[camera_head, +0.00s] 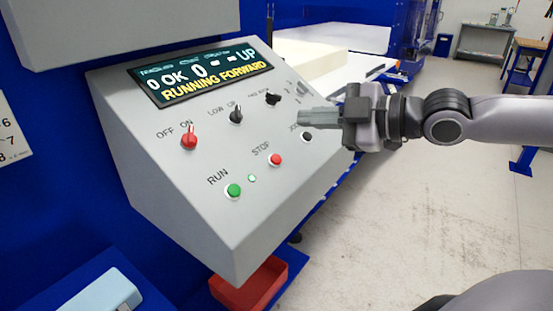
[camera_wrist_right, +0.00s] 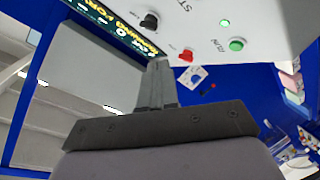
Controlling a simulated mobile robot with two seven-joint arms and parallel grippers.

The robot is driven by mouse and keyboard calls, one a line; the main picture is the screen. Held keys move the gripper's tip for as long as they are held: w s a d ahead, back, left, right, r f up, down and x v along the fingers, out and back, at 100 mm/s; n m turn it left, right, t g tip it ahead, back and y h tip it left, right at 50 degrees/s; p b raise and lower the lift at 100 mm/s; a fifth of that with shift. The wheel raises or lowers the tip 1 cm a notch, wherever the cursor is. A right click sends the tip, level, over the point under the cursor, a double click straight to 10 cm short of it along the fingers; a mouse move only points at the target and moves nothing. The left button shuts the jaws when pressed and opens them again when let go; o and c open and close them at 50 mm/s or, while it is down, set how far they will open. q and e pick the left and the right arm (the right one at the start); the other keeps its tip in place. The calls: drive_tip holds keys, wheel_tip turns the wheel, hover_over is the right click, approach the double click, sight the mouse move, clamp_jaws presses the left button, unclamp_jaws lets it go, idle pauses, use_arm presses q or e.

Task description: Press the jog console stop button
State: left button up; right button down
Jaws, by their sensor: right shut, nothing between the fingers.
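The grey jog console (camera_head: 200,235) has a sloped panel with a display (camera_head: 200,80) reading "RUNNING FORWARD". The red stop button (camera_head: 275,160) sits under the STOP label, right of the green run button (camera_head: 234,190), which also shows in the right wrist view (camera_wrist_right: 236,44). A small green lamp (camera_head: 252,178) is lit between them. My right gripper (camera_head: 302,117) is shut and empty, in front of the panel's right side, above and right of the stop button and apart from it. In the right wrist view its fingers (camera_wrist_right: 156,75) point toward the panel. My left gripper is out of view.
A red off/on switch (camera_head: 189,142) and black knobs (camera_head: 236,116) sit higher on the panel. A black jog button (camera_head: 307,136) lies just below the right gripper. A red bin (camera_head: 250,290) is under the console. The floor at right is open.

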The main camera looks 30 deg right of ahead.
sight(276, 159)
drive_tip(key=shift+w+a+f+b, duration=0.2)
drive_tip(key=shift+w+f+b, duration=0.3)
drive_tip(key=shift+f+b, duration=0.3)
drive_tip(key=shift+w+a+f+b, duration=0.15)
drive_tip(key=shift+w+f+b, duration=0.4)
drive_tip(key=shift+f, duration=0.45)
drive_tip(key=shift+w+a+f+b, duration=0.2)
drive_tip(key=shift+w+f+b, duration=0.2)
drive_tip(key=shift+f+b, duration=0.45)
drive_tip(key=shift+w+f+b, duration=0.25)
drive_tip(key=shift+f+b, duration=0.5)
drive_tip(key=shift+b, duration=0.45)
drive_tip(key=shift+w+a+f+b, duration=0.25)
drive_tip(key=shift+w+f+b, duration=0.1)
drive_tip(key=shift+b, duration=0.6)
drive_tip(key=shift+r, duration=0.1)
